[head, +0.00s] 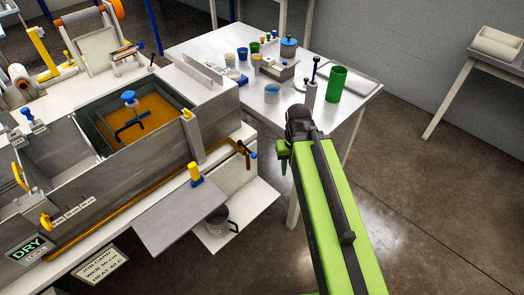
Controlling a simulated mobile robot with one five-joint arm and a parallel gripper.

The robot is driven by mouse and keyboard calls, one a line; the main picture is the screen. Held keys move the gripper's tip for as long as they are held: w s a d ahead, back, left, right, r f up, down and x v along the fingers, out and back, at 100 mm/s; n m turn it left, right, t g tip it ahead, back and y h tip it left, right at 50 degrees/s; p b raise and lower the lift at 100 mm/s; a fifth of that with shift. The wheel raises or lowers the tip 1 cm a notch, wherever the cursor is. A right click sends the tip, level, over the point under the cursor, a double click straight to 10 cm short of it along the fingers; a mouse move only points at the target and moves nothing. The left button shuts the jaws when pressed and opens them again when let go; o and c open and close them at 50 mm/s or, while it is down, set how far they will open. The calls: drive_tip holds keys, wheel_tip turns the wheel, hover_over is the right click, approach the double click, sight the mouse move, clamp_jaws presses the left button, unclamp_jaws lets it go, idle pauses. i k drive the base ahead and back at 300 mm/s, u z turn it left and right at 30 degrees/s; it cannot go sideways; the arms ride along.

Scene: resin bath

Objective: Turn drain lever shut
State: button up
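The resin bath (100,190) is a grey metal tank at left with amber resin (150,118) in its basin. At its right end is a small tap-like fitting (243,149) with a blue end, joined to an amber pipe (130,212) along the front. I cannot tell for certain which of these is the drain lever. My gripper (283,163) is at the end of my green arm, right of the fitting and apart from it. Its fingers are mostly hidden by my wrist.
A grey mug (217,222) sits on a low white shelf (255,205) under a grey sloping plate (168,214). A white table (205,45) behind holds cups, a green cylinder (336,84) and a tray (350,82).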

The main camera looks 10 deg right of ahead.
sight(247, 149)
drive_tip(key=z, duration=0.25)
drive_tip(key=k, duration=0.45)
drive_tip(key=u, duration=2.8)
drive_tip(key=k, duration=1.05)
drive_tip(key=z, duration=0.7)
drive_tip(key=i, duration=0.5)
drive_tip(key=u, duration=0.15)
